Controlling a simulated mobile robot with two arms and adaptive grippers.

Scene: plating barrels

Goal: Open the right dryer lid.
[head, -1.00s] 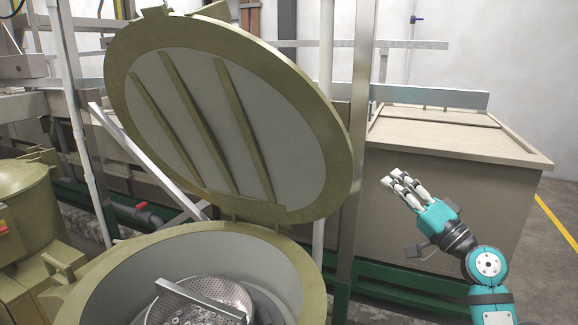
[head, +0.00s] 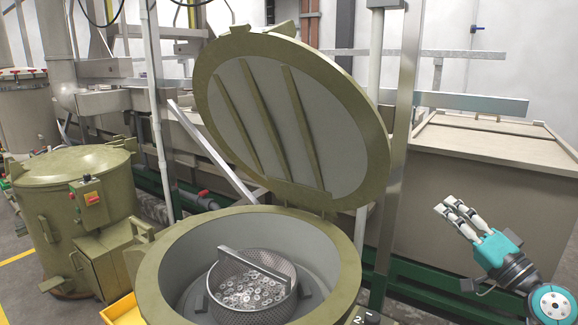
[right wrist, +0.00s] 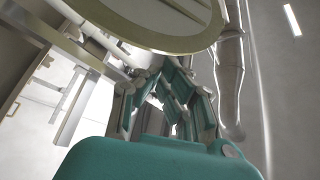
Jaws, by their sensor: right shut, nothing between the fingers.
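The right dryer's round lid (head: 292,115) stands raised and tilted back, olive at the rim with a grey ribbed inner face. The right dryer (head: 335,248) below it is open at the top. Inside is a perforated basket (head: 284,274) with a bar handle, holding many small metal rings. My right gripper (head: 446,209) is to the right of the dryer, apart from the lid, shut and empty. In the right wrist view the gripper (right wrist: 165,82) shows below the lid's edge (right wrist: 150,38). My left gripper is not in view.
Another olive dryer (head: 85,200) with a closed lid and a red switch stands at the left. A yellow bin (head: 124,310) is at the bottom. A metal post (head: 398,150) rises behind the lid, and a large beige tank (head: 480,200) stands behind my right gripper.

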